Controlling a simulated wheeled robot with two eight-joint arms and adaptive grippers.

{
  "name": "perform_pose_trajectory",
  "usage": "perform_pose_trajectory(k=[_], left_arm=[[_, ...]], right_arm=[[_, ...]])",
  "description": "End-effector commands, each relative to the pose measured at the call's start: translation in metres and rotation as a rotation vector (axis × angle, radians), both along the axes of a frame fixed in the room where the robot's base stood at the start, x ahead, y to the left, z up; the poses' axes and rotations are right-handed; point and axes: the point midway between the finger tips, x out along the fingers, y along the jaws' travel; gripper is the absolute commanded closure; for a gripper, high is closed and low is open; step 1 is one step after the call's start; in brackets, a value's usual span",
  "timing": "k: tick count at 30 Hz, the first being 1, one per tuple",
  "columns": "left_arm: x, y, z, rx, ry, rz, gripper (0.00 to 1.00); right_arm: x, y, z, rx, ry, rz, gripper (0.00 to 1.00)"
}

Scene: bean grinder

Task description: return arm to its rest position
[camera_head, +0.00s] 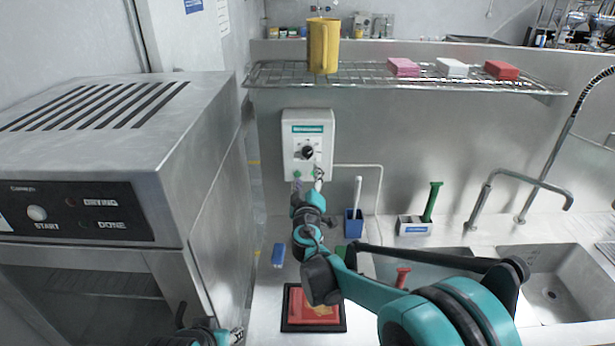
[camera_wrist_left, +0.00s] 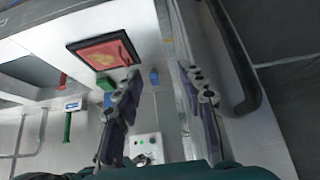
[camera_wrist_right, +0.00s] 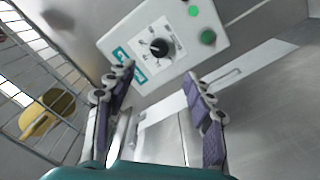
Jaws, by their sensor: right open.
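My right gripper (camera_head: 308,186) is raised in front of the lower edge of a white control box (camera_head: 308,128) on the back wall. The box has a black knob (camera_head: 307,152) and green buttons. In the right wrist view the jaws (camera_wrist_right: 158,108) are apart with nothing between them, and the knob (camera_wrist_right: 160,50) lies beyond them. My left gripper (camera_head: 238,335) shows only in part at the bottom of the head view, low beside the oven. In the left wrist view its fingers (camera_wrist_left: 160,95) are wide apart and empty.
A steel oven (camera_head: 200,150) stands at left. A wire shelf (camera_head: 370,75) holds a yellow pitcher (camera_head: 323,46) and several blocks. A red item on a black tray (camera_head: 288,326) lies on the counter near a blue holder (camera_head: 353,224). Sinks and a faucet (camera_head: 480,200) are at right.

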Motion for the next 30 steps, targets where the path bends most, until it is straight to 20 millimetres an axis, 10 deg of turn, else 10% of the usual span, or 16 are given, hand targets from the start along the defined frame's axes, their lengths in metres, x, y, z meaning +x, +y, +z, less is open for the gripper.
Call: perform_pose_trajectory(k=[6,11,21,30], left_arm=[[0.0,0.0,-0.002,0.0,0.0,0.0,0.6],[0.0,0.0,-0.011,0.0,0.0,0.0,0.6],[0.0,0.0,-0.039,0.0,0.0,0.0,0.6],[0.0,0.0,-0.059,0.0,0.0,0.0,0.6]], right_arm=[[-0.004,-0.01,0.002,0.011,0.011,-0.018,0.47],[-0.034,-0.067,0.005,0.086,0.084,-0.124,0.47],[-0.191,-0.199,-0.058,0.35,0.445,-0.391,0.47],[-0.341,-0.202,-0.154,0.591,0.786,-0.408,0.47]])
